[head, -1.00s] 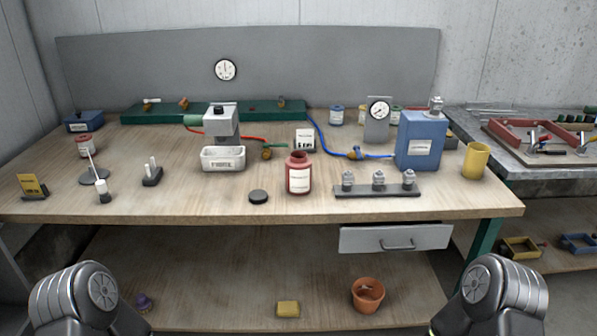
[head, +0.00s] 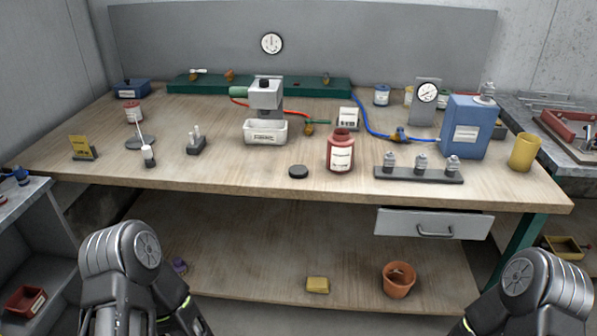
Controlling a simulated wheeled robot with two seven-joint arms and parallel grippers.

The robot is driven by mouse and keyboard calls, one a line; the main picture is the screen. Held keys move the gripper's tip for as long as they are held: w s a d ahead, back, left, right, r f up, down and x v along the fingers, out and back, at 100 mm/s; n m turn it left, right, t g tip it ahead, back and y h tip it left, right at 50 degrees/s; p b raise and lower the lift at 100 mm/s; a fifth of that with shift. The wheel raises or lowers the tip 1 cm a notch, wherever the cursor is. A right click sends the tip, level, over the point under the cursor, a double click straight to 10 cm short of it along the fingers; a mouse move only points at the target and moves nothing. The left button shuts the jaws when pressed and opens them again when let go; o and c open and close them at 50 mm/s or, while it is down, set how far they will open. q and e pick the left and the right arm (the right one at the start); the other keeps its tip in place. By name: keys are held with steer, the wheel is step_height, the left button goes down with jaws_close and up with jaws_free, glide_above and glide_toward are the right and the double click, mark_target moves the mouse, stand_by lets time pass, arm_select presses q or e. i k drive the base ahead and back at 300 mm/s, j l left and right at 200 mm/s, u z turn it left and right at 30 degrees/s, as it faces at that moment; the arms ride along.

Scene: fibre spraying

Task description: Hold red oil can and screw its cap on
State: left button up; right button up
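The red oil can (head: 340,153), a red bottle with a white label, stands upright and open-mouthed near the front of the wooden workbench (head: 230,180). A round black cap (head: 298,171) lies flat on the bench just left of the can, apart from it. My arms show only as dark links at the lower left and lower right, below the bench front. Neither gripper's fingertips are in view.
A dark rack of small metal fittings (head: 418,174) stands close right of the can. A white bin (head: 265,132) under a grey device (head: 266,95) is behind the cap. A blue canister (head: 467,127) and yellow cup (head: 523,152) stand at right. The bench front left of the cap is clear.

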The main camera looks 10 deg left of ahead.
mark_target(341, 143)
steer(key=i+j, duration=0.15)
steer(key=j, duration=0.25)
steer(key=i+j, duration=0.15)
steer(key=j, duration=0.25)
steer(key=i+j, duration=0.15)
steer(key=j, duration=0.25)
steer(key=i+j, duration=0.15)
steer(key=j, duration=0.25)
steer(key=z, duration=1.85)
